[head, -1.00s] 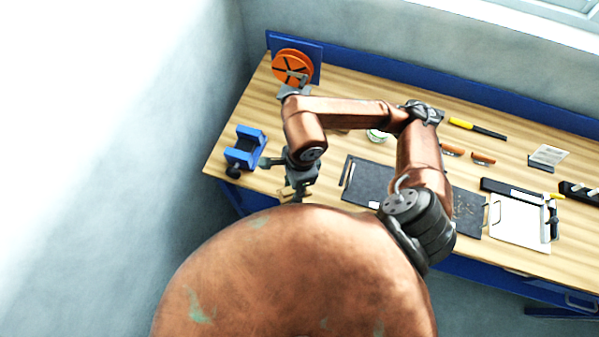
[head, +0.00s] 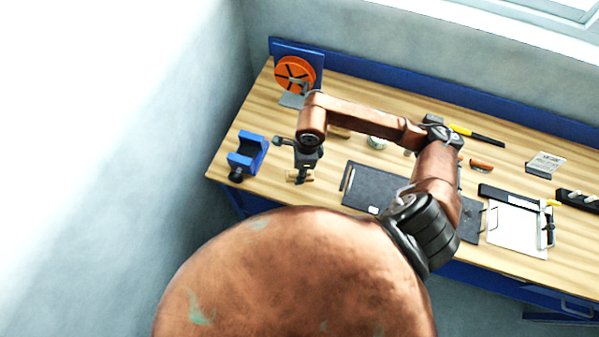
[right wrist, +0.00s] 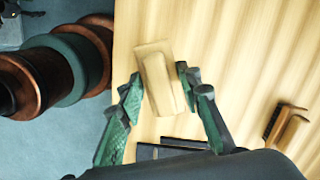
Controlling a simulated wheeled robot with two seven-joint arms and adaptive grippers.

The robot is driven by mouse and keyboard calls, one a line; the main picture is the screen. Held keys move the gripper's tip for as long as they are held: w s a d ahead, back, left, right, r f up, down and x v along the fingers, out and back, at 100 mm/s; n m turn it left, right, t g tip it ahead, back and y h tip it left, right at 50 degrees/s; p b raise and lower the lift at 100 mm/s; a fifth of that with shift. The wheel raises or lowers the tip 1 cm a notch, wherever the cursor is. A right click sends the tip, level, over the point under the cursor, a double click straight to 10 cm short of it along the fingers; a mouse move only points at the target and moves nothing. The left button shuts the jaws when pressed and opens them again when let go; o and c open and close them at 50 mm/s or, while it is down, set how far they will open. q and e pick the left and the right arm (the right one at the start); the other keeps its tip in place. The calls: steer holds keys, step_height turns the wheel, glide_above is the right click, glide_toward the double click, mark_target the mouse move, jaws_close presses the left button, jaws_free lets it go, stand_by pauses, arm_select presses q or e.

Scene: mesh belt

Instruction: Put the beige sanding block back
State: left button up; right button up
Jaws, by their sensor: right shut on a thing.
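The beige sanding block (right wrist: 158,72) sits between the fingertips of my right gripper (right wrist: 160,90) in the right wrist view, slightly tilted. The gripper is shut on it. In the head view my right gripper (head: 300,174) points down over the left part of the wooden bench (head: 232,112), right of the blue vise. The block (head: 292,180) is partly hidden there by the gripper. I cannot tell whether the block touches the bench top. My left gripper is not in view.
The blue vise (head: 247,154) stands at the bench's left edge. An orange disc (head: 295,75) stands at the back left. A dark mat (head: 375,188) lies right of my gripper. A clipboard (head: 516,228), card stand (head: 546,164) and yellow-handled tool (head: 478,135) lie further right.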

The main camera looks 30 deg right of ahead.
steer(key=shift+w+d+f, duration=0.25)
steer(key=shift+w+f, duration=0.15)
steer(key=shift+f, duration=0.15)
steer(key=f, duration=0.2)
steer(key=f+p, duration=0.1)
steer(key=shift+w+d+f, duration=0.2)
steer(key=shift+w+f, duration=0.05)
steer(key=shift+f, duration=0.2)
steer(key=shift+f, duration=0.1)
steer(key=o, duration=1.1)
steer(key=shift+o, duration=0.2)
